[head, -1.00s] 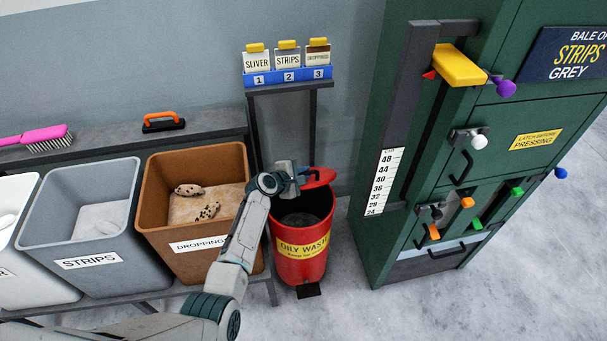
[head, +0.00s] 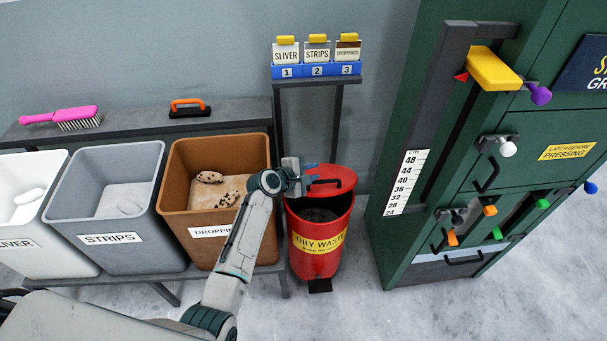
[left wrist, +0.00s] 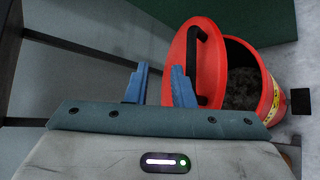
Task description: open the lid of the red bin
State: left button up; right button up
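The red bin (head: 317,243) with the yellow oily waste label stands on the floor, and its dark inside shows. My left gripper (head: 311,172) is at the lid's left side. In the left wrist view, the gripper's blue fingers (left wrist: 160,68) are apart with nothing between them. The right finger overlaps the edge of the lid (left wrist: 181,62) in the picture; I cannot tell whether it touches. The handle (left wrist: 205,62) is right of both fingers. My right gripper is not in view.
The brown droppings bin (head: 178,195) stands close left of the red bin, with grey and white bins beyond. A card stand (head: 290,84) rises behind. The green press (head: 440,255) stands to the right, with bare floor between.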

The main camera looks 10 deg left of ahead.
pick_arm(q)
jog(key=shift+v, duration=2.1)
